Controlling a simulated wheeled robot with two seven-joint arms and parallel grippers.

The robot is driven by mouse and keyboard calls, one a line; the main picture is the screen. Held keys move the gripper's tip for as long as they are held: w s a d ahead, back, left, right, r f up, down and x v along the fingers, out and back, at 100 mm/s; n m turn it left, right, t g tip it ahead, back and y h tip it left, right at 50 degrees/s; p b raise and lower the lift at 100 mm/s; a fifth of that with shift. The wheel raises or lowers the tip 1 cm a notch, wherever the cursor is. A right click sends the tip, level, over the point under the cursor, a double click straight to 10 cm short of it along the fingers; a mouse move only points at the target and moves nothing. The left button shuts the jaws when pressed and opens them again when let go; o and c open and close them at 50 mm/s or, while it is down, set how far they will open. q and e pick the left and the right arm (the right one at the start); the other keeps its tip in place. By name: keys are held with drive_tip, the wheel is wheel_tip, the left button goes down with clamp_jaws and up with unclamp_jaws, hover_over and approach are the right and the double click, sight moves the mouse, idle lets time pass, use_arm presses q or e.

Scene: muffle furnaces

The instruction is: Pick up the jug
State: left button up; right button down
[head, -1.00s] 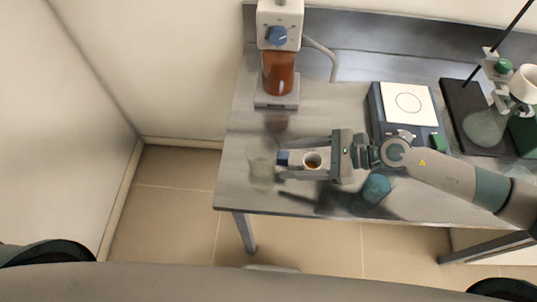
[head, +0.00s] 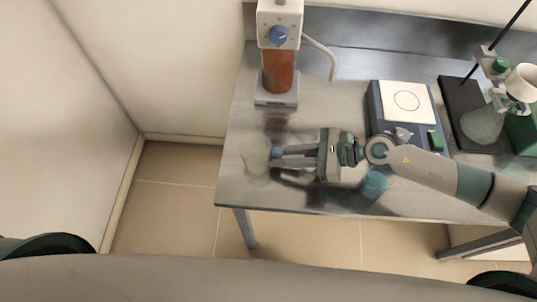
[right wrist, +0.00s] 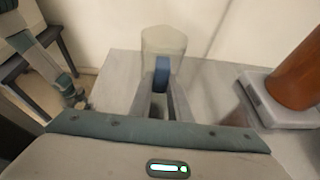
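The jug (head: 257,164) is clear and see-through, and stands near the left end of the metal table in the head view. It also shows in the right wrist view (right wrist: 163,42), upright just beyond the fingertips, with a blue upright handle (right wrist: 162,74) on the near side. My right gripper (head: 283,156) comes from the right, level, with its fingers on both sides of the blue handle and close together, apparently shut on it. The jug's base is hard to make out, so I cannot tell whether it touches the table.
An orange-brown cylinder (head: 278,72) stands on a device at the back left. A hotplate (head: 408,103) and a stand with a flask (head: 483,125) are to the right. A blue-teal object (head: 374,185) lies under my right arm. The table's left edge is close to the jug.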

sight(278, 151)
drive_tip(key=shift+r, duration=0.15)
drive_tip(key=shift+r, duration=0.5)
wheel_tip(278, 151, up, 2)
drive_tip(key=shift+r, duration=0.15)
drive_tip(key=a+r+b+v, duration=0.1)
drive_tip(key=b+v, duration=0.5)
drive_tip(key=v, duration=0.7)
drive_tip(key=shift+s+d+r, duration=0.35)
drive_tip(key=shift+r, duration=0.4)
drive_tip(key=shift+a, duration=0.1)
